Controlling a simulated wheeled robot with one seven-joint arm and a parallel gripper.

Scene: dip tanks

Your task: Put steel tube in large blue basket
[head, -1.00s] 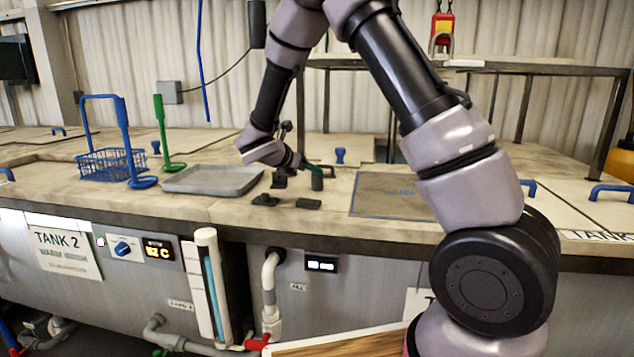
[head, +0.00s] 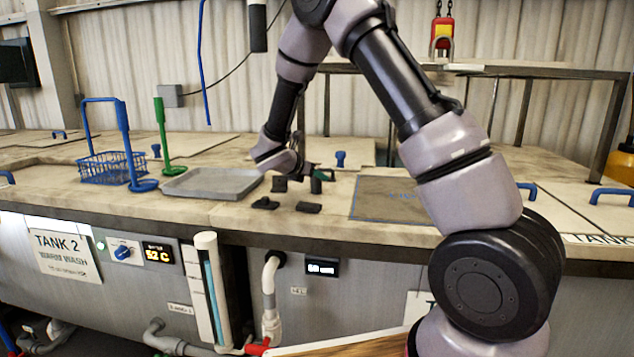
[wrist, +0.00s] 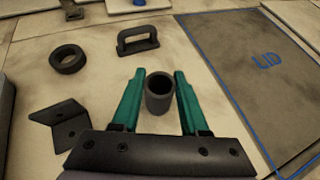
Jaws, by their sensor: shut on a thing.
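The steel tube is a short, dark grey hollow cylinder, upright between my gripper's teal fingers in the wrist view (wrist: 160,97). My gripper (wrist: 160,82) is shut on it. In the head view the tube (head: 316,186) is small and partly covered by my gripper (head: 322,176), low over the bench top; I cannot tell whether it touches the bench. The large blue basket (head: 105,168) is a wire basket with a tall handle, on the bench at the far left in the head view, well left of my gripper.
A grey tray (head: 212,183), a green post (head: 161,130) and a blue post (head: 125,140) stand between gripper and basket. An angle bracket (wrist: 58,128), a ring (wrist: 68,58) and a black handle (wrist: 138,40) lie close to the tube. A blue-edged lid (wrist: 262,70) is at right.

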